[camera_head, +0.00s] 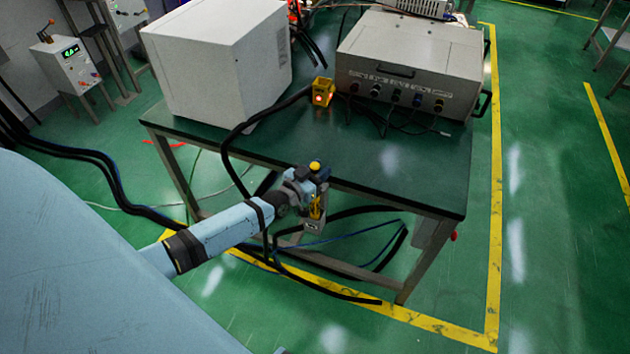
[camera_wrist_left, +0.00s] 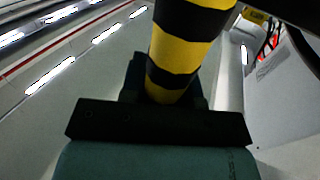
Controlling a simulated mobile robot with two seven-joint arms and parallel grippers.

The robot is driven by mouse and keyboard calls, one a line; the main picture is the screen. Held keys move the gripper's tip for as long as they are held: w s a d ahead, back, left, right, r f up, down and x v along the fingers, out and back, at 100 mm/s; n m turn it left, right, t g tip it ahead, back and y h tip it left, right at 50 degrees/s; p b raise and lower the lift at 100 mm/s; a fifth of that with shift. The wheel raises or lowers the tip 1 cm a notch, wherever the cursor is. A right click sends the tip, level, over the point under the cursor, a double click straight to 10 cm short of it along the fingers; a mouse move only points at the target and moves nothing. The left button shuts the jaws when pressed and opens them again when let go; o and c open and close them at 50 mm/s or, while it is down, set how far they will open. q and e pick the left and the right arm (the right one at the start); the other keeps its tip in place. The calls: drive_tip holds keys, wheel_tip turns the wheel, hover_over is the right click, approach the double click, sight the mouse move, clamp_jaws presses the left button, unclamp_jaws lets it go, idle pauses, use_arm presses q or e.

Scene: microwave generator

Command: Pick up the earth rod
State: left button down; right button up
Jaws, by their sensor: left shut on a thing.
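The earth rod is a yellow-and-black striped rod (camera_wrist_left: 188,42). It fills the upper middle of the left wrist view and runs out of the top edge. My left gripper (camera_wrist_left: 165,88) is shut around its striped shaft. In the head view my left gripper (camera_head: 308,182) is at the front edge of the table, with a yellow-black part of the rod (camera_head: 316,206) just below it. A small grey holder (camera_head: 314,225) is below the rod; I cannot tell whether the rod still touches it. My right gripper is not in view.
The dark green table (camera_head: 392,168) bears a white box (camera_head: 215,62), a grey instrument case (camera_head: 412,75) with cables, and a small yellow device (camera_head: 322,92) with a lit red lamp. Black and blue cables (camera_head: 345,290) hang and lie below the front edge. Open floor lies to the right.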

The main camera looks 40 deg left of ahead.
use_arm(q)
drive_tip(key=shift+r, duration=0.1)
wheel_tip(320, 180, up, 20)
drive_tip(key=p, duration=0.2)
idle(0.4)
